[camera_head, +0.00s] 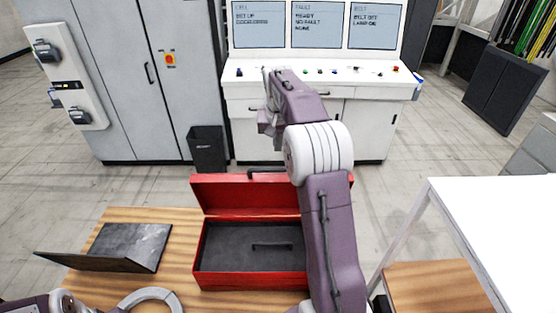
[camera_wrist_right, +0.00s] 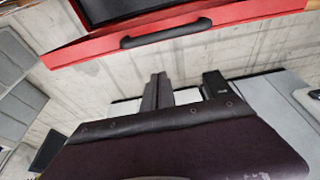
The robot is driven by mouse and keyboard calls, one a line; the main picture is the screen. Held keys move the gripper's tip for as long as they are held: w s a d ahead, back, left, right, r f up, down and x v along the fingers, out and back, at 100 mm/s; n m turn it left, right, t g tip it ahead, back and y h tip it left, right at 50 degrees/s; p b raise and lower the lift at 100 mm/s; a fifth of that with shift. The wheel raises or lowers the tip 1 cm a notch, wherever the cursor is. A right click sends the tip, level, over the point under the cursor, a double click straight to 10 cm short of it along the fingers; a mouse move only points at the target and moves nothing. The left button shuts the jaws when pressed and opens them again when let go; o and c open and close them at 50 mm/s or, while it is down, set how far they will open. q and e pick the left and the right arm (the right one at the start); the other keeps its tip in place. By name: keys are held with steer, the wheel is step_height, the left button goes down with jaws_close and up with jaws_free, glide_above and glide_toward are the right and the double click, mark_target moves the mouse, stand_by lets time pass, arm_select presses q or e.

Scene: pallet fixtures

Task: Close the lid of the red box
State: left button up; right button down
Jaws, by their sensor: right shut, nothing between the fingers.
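The red box (camera_head: 250,281) stands open on the wooden table, with a dark interior and a dark handle-shaped bar inside. Its red lid (camera_head: 245,197) stands raised at the far side, and a dark handle (camera_wrist_right: 166,33) on its edge shows in the right wrist view. My right arm crosses the box's right side and hides part of it and of the lid. My right gripper (camera_head: 268,126) is past the lid, apart from it, with its fingers (camera_wrist_right: 158,92) shut and empty. Only part of my left arm shows at the lower left; its gripper is out of view.
A dark angled slab (camera_head: 122,246) lies left of the box, near a grey ring (camera_head: 150,298). A black bin (camera_head: 207,149) and a console (camera_head: 350,85) stand beyond the table. A white table (camera_head: 500,210) is at right.

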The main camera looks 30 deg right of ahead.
mark_target(279, 175)
steer(key=f, duration=0.1)
steer(key=f+p, duration=0.1)
steer(key=f, duration=0.1)
steer(key=s+f+p, duration=0.1)
steer(key=f, duration=0.1)
steer(key=shift+s+a, duration=0.1)
steer(key=shift+a, duration=0.2)
steer(key=shift+s+a+p, duration=0.25)
steer(key=shift+s+p, duration=0.1)
steer(key=shift+s, duration=0.1)
steer(key=shift+w+d+f, duration=0.2)
